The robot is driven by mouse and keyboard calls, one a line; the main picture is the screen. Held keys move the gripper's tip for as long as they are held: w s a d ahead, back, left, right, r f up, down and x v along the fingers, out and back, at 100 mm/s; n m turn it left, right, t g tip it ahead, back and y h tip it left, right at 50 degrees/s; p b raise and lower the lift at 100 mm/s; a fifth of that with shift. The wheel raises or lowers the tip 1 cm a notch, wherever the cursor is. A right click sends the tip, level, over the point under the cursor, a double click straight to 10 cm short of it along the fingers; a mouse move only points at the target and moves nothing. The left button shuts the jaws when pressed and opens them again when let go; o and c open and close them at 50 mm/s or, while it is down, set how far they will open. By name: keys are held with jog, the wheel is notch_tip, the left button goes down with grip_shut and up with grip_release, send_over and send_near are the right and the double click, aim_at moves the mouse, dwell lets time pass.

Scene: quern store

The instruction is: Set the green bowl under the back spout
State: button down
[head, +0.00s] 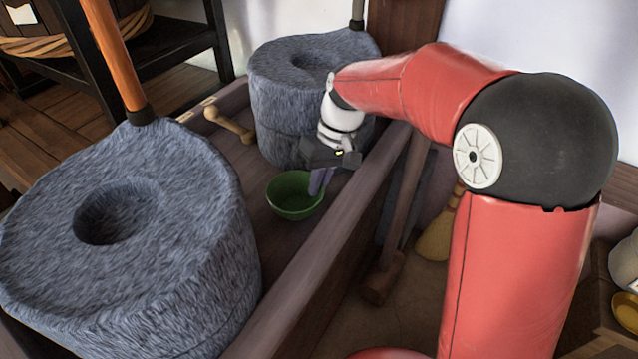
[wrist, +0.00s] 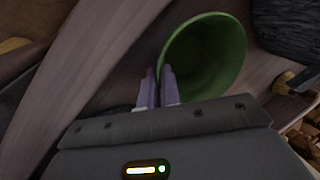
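The green bowl (head: 290,207) is upright in the wooden trough, just in front of the back quern (head: 272,98); I cannot tell whether its base touches the floor. My gripper (head: 319,184) is at the bowl's right rim in the head view. In the wrist view the two pale purple fingers (wrist: 159,86) are close together, one on each side of the rim of the bowl (wrist: 215,62), and look shut on it. No back spout can be made out clearly; my wrist covers part of the back quern's right side.
A large front quern (head: 190,235) with an orange handle stands near left. A wooden pestle-like piece (head: 230,125) lies by the trough's far edge. The trough's near wall (head: 325,232) runs beside the bowl. A mallet (head: 385,275) and a brush (head: 437,238) stand outside it.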

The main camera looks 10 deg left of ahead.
jog(key=shift+f, duration=0.15)
jog(key=c, duration=1.6)
grip_release()
jog(key=p+v, duration=0.2)
jog(key=v, duration=1)
jog(key=shift+d, duration=0.1)
